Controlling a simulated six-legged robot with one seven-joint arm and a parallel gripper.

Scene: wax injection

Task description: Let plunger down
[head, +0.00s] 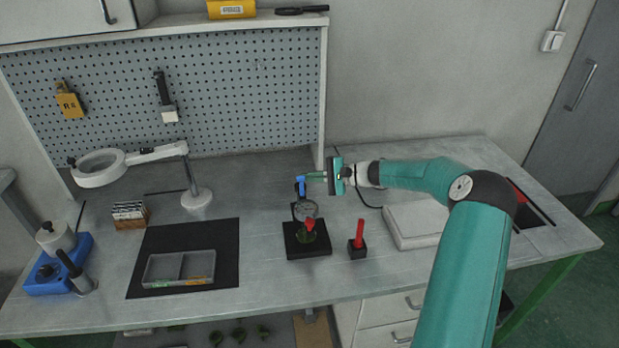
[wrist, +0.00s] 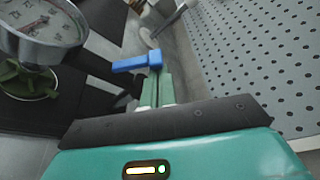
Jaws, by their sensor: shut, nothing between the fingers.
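A dial gauge (head: 305,209) stands on a black base (head: 307,252), with a blue lever (head: 300,187) at its top. In the wrist view the white-faced dial (wrist: 45,22) is at upper left and the blue lever (wrist: 136,63) lies across the fingertips. My gripper (head: 311,177) is shut and empty, its green fingertips (wrist: 157,76) right at the lever's end; whether they touch it I cannot tell. A green piece (head: 310,237) with a red part (head: 309,224) is below the dial; the green piece (wrist: 26,80) also shows in the wrist view. The plunger itself is not clearly visible.
A red stick in a black block (head: 357,250) stands right of the gauge, with a pale box (head: 415,224) beyond it. A divided tray (head: 178,284) lies on a dark mat (head: 220,240) to the left. A lamp base (head: 196,199) and pegboard (head: 230,90) are behind.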

